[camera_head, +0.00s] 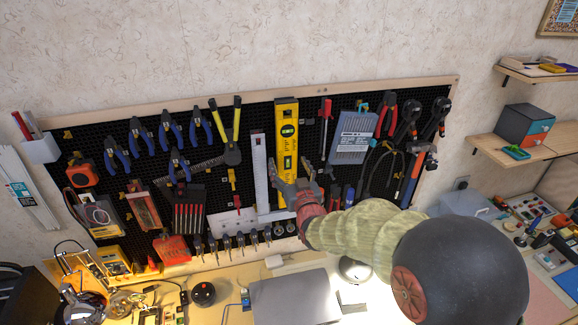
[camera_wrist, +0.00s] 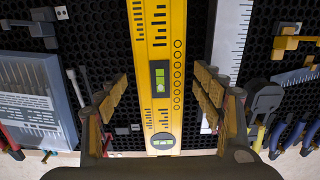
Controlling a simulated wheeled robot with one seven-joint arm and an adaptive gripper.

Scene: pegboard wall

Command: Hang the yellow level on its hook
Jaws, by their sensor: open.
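The yellow level (camera_head: 287,130) stands upright against the black pegboard, near the middle. Whether its top is on a hook cannot be made out. In the wrist view the level (camera_wrist: 160,45) runs down the centre, with a green vial near its lower end. My gripper (camera_head: 292,186) is at the lower part of the level. In the wrist view my open gripper (camera_wrist: 160,92) has one finger on each side of the level, with a visible gap on both sides.
A steel ruler (camera_head: 260,165) hangs just left of the level in the head view. A grey bit case (camera_head: 352,137) and a red-handled screwdriver (camera_head: 325,112) hang to its right. Pliers (camera_head: 232,150) hang at left. Below is a cluttered workbench with a grey mat (camera_head: 295,298).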

